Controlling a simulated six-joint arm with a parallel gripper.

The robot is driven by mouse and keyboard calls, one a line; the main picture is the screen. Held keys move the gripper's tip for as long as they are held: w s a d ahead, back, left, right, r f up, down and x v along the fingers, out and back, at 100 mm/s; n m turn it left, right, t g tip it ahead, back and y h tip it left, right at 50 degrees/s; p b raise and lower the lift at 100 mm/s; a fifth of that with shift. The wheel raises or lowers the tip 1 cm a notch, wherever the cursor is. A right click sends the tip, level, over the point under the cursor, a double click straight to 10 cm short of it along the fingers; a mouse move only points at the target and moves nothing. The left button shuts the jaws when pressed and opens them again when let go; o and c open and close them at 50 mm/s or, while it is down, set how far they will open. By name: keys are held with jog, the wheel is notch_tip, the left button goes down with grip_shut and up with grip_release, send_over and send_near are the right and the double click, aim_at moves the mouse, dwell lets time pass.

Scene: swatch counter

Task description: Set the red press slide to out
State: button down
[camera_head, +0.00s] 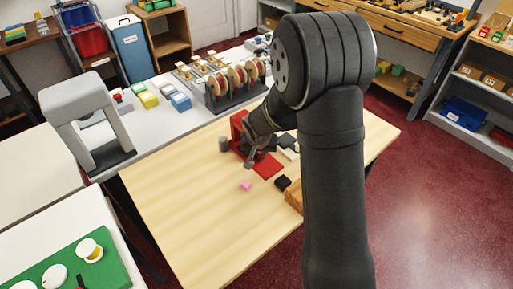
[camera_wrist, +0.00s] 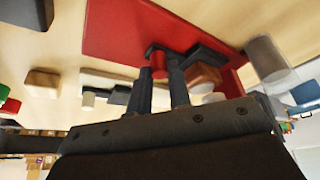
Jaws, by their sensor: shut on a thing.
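The red press (camera_head: 238,124) stands on the light wooden table in the head view, with its flat red base (camera_head: 268,166) showing beside my gripper (camera_head: 251,157). My arm hides part of it. In the wrist view the red base (camera_wrist: 112,35) fills the upper middle. A small red knob (camera_wrist: 157,62), which looks like the slide's handle, sits between the two dark fingertips of my gripper (camera_wrist: 160,71). The fingers are shut on it. A dark bar lies just beyond the fingers. How far the slide is out cannot be told.
A grey cylinder (camera_head: 223,144) stands left of the press; it also shows in the wrist view (camera_wrist: 268,58). A pink cube (camera_head: 246,186), a black block (camera_head: 282,183) and a wooden block (camera_head: 293,196) lie nearer. The table's left front (camera_head: 190,210) is clear.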

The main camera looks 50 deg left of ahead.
jog(key=d, duration=0.6)
jog(key=shift+d, duration=0.3)
jog(key=c, duration=1.3)
grip_release()
jog(key=shift+d, duration=0.1)
jog(key=shift+s+r, duration=0.15)
jog(key=shift+r, duration=0.35)
jog(key=v, duration=1.6)
jog(key=shift+r, duration=0.15)
